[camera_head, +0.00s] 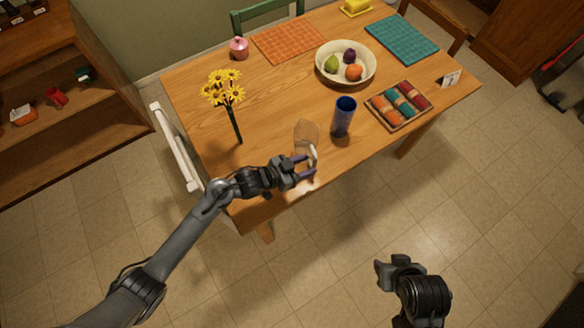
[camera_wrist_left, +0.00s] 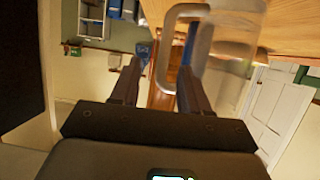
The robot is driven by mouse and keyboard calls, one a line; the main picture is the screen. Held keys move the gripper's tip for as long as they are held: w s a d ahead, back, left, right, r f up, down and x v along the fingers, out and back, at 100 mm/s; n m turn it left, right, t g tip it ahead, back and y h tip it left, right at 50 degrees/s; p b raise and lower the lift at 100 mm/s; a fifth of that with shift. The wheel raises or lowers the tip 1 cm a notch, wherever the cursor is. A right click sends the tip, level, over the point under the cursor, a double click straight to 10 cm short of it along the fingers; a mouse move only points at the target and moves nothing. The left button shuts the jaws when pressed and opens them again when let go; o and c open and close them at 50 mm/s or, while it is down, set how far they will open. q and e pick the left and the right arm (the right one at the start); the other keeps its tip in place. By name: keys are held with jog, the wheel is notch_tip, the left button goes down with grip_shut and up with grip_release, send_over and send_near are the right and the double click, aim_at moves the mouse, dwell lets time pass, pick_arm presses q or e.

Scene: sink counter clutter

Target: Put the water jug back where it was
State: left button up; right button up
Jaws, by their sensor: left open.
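The water jug (camera_head: 306,133) is clear and stands near the front edge of the wooden table. In the left wrist view its clear body (camera_wrist_left: 232,60) and handle show at the top. My left gripper (camera_head: 309,166) is open at the handle side of the jug. In the left wrist view the handle's outer bar lies between the fingers (camera_wrist_left: 168,48), and the handle overlaps the right finger's tip; contact cannot be told. My right gripper (camera_head: 387,266) is over the floor, away from the table; its jaws are unclear.
A blue cup (camera_head: 343,117) stands just right of the jug. Yellow flowers (camera_head: 226,90) are at left. Behind are a fruit bowl (camera_head: 325,73), a tray of rolled cloths (camera_head: 414,121), a pink jar (camera_head: 239,48), orange mat (camera_head: 290,40) and teal mat (camera_head: 403,39). The table's left middle is clear.

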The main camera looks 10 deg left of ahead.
pick_arm(q)
jog(key=s+a+r+n+g+y, duration=0.2)
jog(key=s+a+r+n+y, duration=0.1)
jog(key=s+a, duration=0.6)
jog(key=s+a+r+n+g+y, duration=0.2)
jog(key=s+a+n+y, duration=0.3)
jog(key=s, duration=1.1)
jog(key=a+r+y, duration=0.1)
jog(key=a+y, duration=0.1)
jog(key=a, duration=0.2)
jog(key=shift+s+a+g, duration=0.25)
jog(key=shift+a+g, duration=0.05)
jog(key=shift+g, duration=0.1)
notch_tip(320, 180, up, 20)
jog(key=p, duration=2)
jog(key=shift+f, duration=0.15)
jog(key=shift+f, duration=0.1)
